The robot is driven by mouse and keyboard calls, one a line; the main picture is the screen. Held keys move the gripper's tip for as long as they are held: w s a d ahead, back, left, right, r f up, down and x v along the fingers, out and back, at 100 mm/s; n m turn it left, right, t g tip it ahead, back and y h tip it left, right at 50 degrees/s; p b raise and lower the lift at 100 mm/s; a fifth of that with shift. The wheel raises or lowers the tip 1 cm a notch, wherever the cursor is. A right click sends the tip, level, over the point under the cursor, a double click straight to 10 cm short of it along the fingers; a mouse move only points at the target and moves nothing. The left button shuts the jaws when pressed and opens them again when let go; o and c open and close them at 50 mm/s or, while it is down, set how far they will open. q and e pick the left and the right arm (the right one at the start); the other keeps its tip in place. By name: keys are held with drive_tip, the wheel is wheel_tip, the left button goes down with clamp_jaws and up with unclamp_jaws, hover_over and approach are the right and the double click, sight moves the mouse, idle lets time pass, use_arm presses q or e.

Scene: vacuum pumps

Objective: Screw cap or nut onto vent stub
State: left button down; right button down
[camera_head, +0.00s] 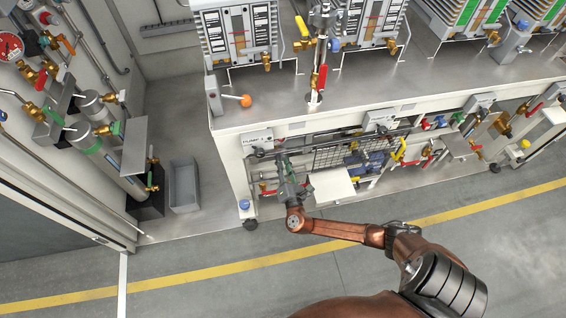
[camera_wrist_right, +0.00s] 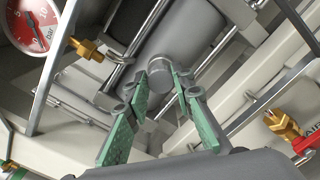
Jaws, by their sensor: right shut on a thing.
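My right gripper (camera_head: 284,168) reaches into the open lower bay of the white pump cabinet, under the label PUMP 1. In the right wrist view its green-padded fingers (camera_wrist_right: 161,80) are closed on a small grey round piece, which looks like the cap (camera_wrist_right: 160,78). The cap sits at the near end of a larger grey cylinder (camera_wrist_right: 188,38). I cannot tell whether it touches that cylinder or is threaded on it. No separate vent stub can be made out. My left gripper is not in view.
In the wrist view a red pressure gauge (camera_wrist_right: 32,22) and a brass fitting (camera_wrist_right: 86,48) are at upper left, and a brass valve with a red handle (camera_wrist_right: 284,124) is at right. Metal rods cross close to the fingers. A grey bin (camera_head: 184,186) stands on the floor.

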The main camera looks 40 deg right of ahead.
idle(0.3)
drive_tip(key=shift+w+d, duration=0.35)
drive_tip(key=shift+w, duration=0.25)
idle(0.4)
